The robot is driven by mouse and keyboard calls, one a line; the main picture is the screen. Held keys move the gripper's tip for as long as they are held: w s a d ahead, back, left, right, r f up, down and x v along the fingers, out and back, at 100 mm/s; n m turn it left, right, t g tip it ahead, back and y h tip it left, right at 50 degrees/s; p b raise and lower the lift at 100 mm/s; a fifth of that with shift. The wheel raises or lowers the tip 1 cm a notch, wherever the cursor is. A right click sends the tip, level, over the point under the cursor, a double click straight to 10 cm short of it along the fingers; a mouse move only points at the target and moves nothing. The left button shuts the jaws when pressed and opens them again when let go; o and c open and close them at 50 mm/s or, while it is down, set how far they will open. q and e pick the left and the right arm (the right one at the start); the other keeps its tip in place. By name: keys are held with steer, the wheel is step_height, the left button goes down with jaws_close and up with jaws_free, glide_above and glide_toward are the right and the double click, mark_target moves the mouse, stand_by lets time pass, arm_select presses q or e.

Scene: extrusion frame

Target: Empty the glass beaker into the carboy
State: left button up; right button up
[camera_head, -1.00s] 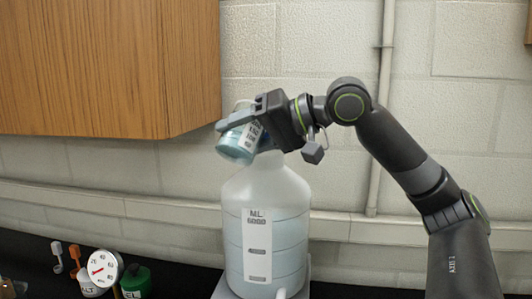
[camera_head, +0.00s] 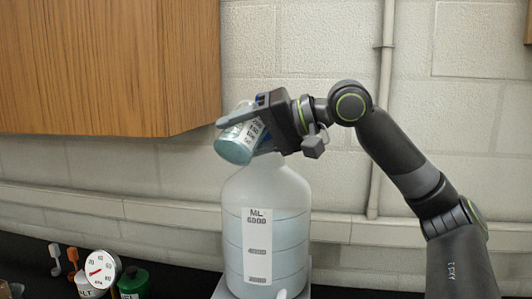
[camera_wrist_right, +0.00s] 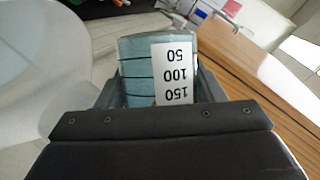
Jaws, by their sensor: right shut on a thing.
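The glass beaker (camera_head: 237,146), with pale blue contents and a white scale label, is tilted above the carboy (camera_head: 265,235) in the head view. One round end faces down and left; the other is partly hidden by the gripper. My right gripper (camera_head: 246,122) is shut around the beaker. The carboy is a translucent bottle with pale blue liquid, upright, its mouth hidden behind the beaker and gripper. In the right wrist view the beaker (camera_wrist_right: 138,72) sits between the fingers, its scale numbers upside down. I cannot tell whether liquid flows. My left gripper is not in view.
A wooden cabinet (camera_head: 105,65) hangs at the upper left, close to the beaker. A vertical pipe (camera_head: 381,120) runs down the block wall behind my right arm. A round dial (camera_head: 103,268) and a green container (camera_head: 134,281) stand at the lower left.

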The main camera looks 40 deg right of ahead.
steer(key=shift+f+m+y+b, duration=0.3)
steer(key=shift+m+y+b, duration=0.2)
steer(key=shift+m+b, duration=0.5)
stand_by(0.8)
steer(key=shift+d+r+m+y+b, duration=0.15)
steer(key=shift+r+m+y+b, duration=0.25)
steer(key=shift+r+b, duration=0.05)
stand_by(0.8)
steer(key=shift+w+d+r+m+y, duration=0.3)
steer(key=shift+d+r+m, duration=0.2)
steer(key=shift+d+m, duration=0.15)
stand_by(0.6)
